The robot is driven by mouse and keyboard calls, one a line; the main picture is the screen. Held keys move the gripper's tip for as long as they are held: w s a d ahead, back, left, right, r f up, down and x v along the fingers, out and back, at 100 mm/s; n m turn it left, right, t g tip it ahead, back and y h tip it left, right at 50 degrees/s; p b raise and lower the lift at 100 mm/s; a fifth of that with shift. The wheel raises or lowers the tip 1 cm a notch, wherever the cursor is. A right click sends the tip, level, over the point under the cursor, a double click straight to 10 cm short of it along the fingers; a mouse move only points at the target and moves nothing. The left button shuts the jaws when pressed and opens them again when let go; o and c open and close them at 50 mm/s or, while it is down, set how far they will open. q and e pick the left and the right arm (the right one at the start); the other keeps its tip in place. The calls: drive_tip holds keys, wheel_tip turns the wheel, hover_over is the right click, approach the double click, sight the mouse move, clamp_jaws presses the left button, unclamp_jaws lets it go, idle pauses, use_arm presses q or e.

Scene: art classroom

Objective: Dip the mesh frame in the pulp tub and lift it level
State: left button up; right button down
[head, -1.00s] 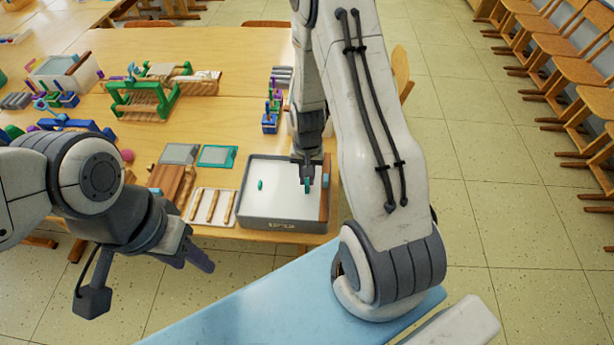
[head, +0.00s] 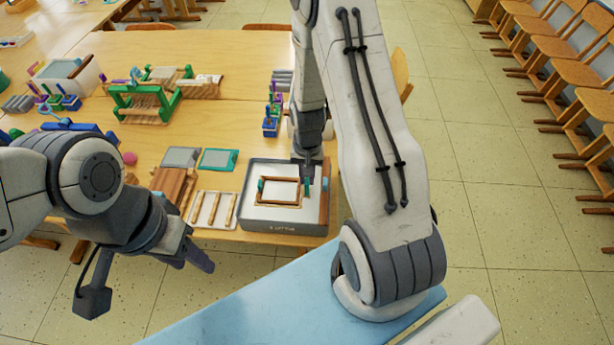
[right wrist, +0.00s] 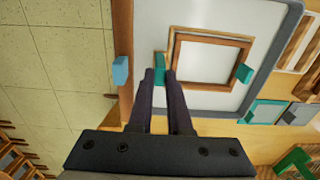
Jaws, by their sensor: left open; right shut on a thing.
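The mesh frame (head: 280,205) is a brown wooden rectangle with a teal handle on each of two opposite sides. It shows within the rim of the grey pulp tub (head: 284,228), with white inside and around it. Its exact height over the pulp is hard to tell; it looks about level. My right gripper (head: 308,182) is shut on the handle at the right. In the right wrist view the fingers (right wrist: 161,74) close on that handle, with the wooden frame (right wrist: 215,35) beyond. My left gripper (head: 196,257) is open and empty, in front of the table edge.
A slatted wooden rack (head: 212,209) lies left of the tub. A teal-framed screen (head: 219,160) and a grey panel (head: 181,157) lie behind it. A light-blue block (right wrist: 120,71) sits at the tub's outer side. Green-framed equipment (head: 143,100) stands farther back.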

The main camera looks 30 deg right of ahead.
drive_tip(key=shift+r+p, duration=2)
drive_tip(key=shift+r, duration=0.6)
